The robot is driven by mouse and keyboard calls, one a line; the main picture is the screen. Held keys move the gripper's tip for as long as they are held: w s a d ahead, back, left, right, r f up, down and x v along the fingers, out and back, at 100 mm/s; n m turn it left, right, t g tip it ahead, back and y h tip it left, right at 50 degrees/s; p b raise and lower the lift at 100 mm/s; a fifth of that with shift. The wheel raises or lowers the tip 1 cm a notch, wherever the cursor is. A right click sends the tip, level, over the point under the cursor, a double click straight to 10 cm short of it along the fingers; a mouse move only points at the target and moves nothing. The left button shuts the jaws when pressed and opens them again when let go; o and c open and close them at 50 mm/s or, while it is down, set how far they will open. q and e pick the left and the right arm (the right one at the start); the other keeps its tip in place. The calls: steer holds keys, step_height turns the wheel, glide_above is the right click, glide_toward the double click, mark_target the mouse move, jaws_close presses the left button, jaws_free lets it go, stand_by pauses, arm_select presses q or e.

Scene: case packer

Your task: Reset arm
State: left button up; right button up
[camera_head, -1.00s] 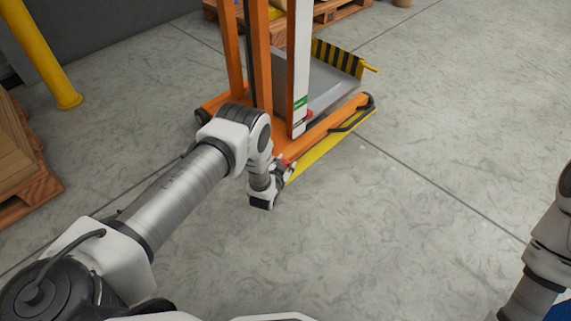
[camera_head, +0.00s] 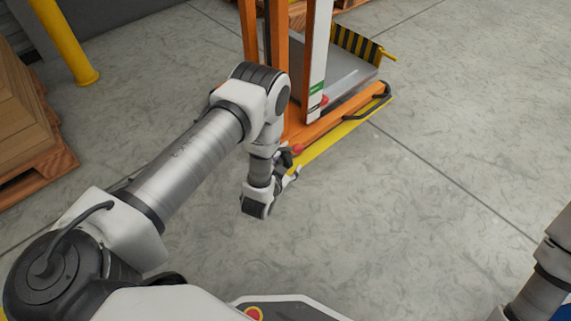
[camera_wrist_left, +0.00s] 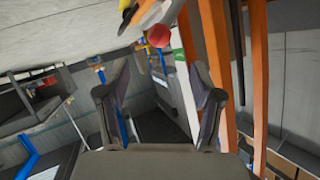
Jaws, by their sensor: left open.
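My left arm reaches in from the left and bends down at the wrist. Its gripper (camera_head: 286,178) hangs over the floor in front of the orange lift (camera_head: 278,45), partly hidden by the wrist. In the left wrist view the two dark fingers (camera_wrist_left: 162,92) stand wide apart with nothing between them. A red ball-shaped knob (camera_wrist_left: 159,36) shows beyond the fingertips there, and a red knob shows beside the gripper in the head view (camera_head: 297,150). Only part of my right arm shows at the right edge; its gripper is out of the picture.
The lift has a grey platform (camera_head: 350,80), a black-and-yellow striped guard (camera_head: 355,47) and a yellow-edged orange leg. A yellow post (camera_head: 68,40) and a pallet with brown boxes (camera_head: 22,115) stand at the left. Grey floor (camera_head: 420,220) is clear at centre right.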

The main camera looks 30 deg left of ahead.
arm_select(q)
steer(key=shift+s+r, duration=0.15)
steer(key=shift+s, duration=0.25)
steer(key=shift+w, duration=0.1)
steer(key=s+d+n+g+h, duration=0.25)
steer(key=s+g, duration=1.05)
steer(key=s, duration=1.7)
step_height(320, 180, up, 37)
steer(key=p, duration=3.8)
steer(key=shift+s+d+y, duration=0.45)
